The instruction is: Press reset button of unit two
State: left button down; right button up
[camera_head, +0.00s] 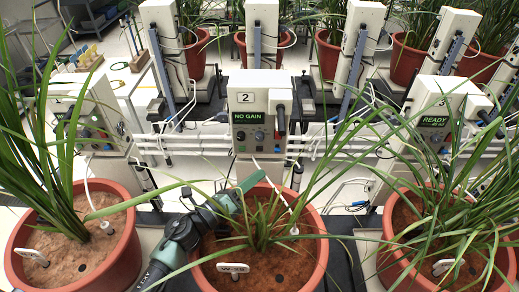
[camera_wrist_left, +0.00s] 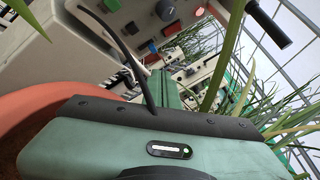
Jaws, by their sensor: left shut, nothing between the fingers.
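Unit two (camera_head: 256,112) is a pale box marked "2", and its green display (camera_head: 253,117) reads "NO GAIN". Its front has small knobs and buttons below the display. I cannot read which one is the reset button. My left gripper (camera_head: 257,179) is shut and empty, below and in front of unit two, apart from its panel. The leaves partly cover it. My right gripper is not in view.
A potted plant (camera_head: 223,279) stands in front of unit two, its long leaves crossing my left arm. Other pots stand left (camera_head: 125,255) and right (camera_head: 395,232). A neighbouring unit (camera_head: 436,120) reads "READY". White pipes and thin cables run between the units.

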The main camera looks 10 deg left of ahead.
aim_at(260, 149)
pick_arm(q)
jog(key=shift+w+a+b, duration=0.2)
jog(key=shift+w, duration=0.85)
jog(key=shift+w+a+b, duration=0.15)
jog(key=shift+w+a, duration=0.05)
jog(key=shift+w, duration=0.85)
jog(key=shift+w+a+b, duration=0.2)
jog(key=shift+w, duration=0.85)
jog(key=shift+w, duration=0.1)
jog(key=shift+w+a, duration=0.1)
jog(key=shift+w, duration=0.2)
jog(key=shift+w+b, duration=0.35)
jog(key=shift+s, duration=0.8)
